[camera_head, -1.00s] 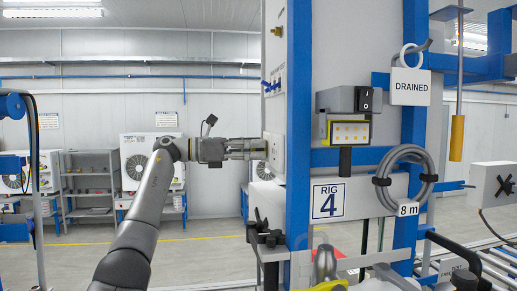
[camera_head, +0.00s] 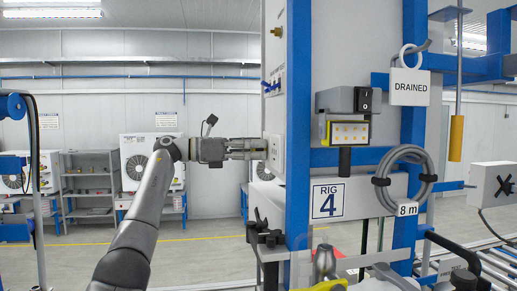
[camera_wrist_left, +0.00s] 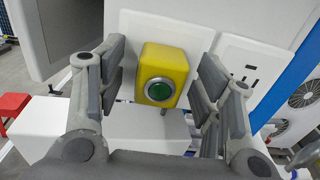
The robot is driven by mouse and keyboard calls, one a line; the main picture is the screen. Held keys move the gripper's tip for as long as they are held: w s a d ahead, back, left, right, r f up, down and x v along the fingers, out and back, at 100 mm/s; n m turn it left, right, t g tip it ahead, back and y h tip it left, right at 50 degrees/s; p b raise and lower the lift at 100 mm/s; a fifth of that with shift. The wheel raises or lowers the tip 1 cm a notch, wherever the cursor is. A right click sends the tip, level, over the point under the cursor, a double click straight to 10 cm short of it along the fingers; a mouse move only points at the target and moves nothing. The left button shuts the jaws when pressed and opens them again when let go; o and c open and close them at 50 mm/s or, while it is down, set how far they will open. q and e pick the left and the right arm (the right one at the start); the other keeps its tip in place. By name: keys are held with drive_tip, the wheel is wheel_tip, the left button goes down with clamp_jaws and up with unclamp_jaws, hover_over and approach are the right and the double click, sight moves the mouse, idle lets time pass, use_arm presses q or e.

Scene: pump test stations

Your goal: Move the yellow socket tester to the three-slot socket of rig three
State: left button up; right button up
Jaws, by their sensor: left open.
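The yellow socket tester (camera_wrist_left: 165,75) is a yellow box with a round green button on its face. It sits against a white wall plate in the left wrist view. My left gripper (camera_head: 258,149) is open, with its fingers on either side of the tester and visible gaps between. To the right of the tester is a white socket plate (camera_wrist_left: 245,72) with dark slots. In the head view, my left gripper points at a white socket plate (camera_head: 275,154) on the side of a blue-framed rig; the tester cannot be made out there. My right gripper is not in view.
The rig carries a RIG 4 sign (camera_head: 328,201), a coiled grey hose (camera_head: 404,181) and a DRAINED tag (camera_head: 410,87). Shelves (camera_head: 90,185) stand against the back wall. A red stool (camera_wrist_left: 12,105) shows at left in the wrist view. Open floor lies left of the rig.

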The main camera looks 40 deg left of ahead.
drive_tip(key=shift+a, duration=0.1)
use_arm(q)
drive_tip(key=c, duration=0.4)
clamp_jaws()
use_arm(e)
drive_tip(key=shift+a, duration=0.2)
use_arm(q)
drive_tip(key=shift+s+a, duration=0.2)
drive_tip(key=shift+a, duration=0.05)
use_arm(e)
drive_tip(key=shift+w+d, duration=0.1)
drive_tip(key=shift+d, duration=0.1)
use_arm(q)
drive_tip(key=shift+v, duration=1.2)
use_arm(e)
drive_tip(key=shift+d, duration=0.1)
use_arm(q)
drive_tip(key=shift+s, duration=0.1)
